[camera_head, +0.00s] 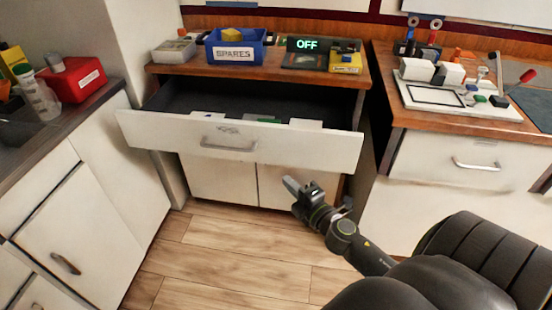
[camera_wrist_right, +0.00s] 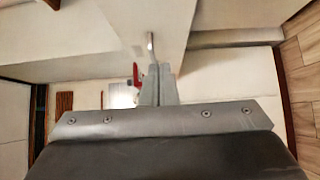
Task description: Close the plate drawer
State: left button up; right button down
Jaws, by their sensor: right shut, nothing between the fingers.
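The plate drawer (camera_head: 240,138) is a wide white drawer in the middle cabinet, and it stands pulled out in the head view. It has a metal bar handle (camera_head: 228,146) and a dark inside with a few pale items and a green one. My right gripper (camera_head: 291,184) is shut and empty, below and in front of the drawer front's right half, apart from the handle. In the right wrist view the shut fingers (camera_wrist_right: 158,84) point toward pale cabinet surfaces; a metal handle shows just beyond them. My left gripper is not in view.
On the cabinet top (camera_head: 190,69) stand a blue SPARES bin (camera_head: 235,48), a display reading OFF (camera_head: 307,45) and a yellow box (camera_head: 345,62). A right counter with a closed drawer (camera_head: 450,160) and a left counter with a red box (camera_head: 75,80) flank it. Wooden floor (camera_head: 220,250) is clear.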

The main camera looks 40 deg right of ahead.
jog(key=p, duration=0.2)
send_near(269, 151)
jog(key=w+a, duration=0.3)
jog(key=shift+w+d+b, duration=0.8)
jog(key=shift+w+d, duration=0.4)
jog(key=shift+w, duration=0.05)
jog(key=shift+w+d, duration=0.25)
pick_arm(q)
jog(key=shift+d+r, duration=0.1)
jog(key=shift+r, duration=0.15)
pick_arm(e)
jog(key=shift+r, duration=0.1)
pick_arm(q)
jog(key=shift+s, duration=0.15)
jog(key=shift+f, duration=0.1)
pick_arm(e)
jog(key=shift+w+d, duration=0.1)
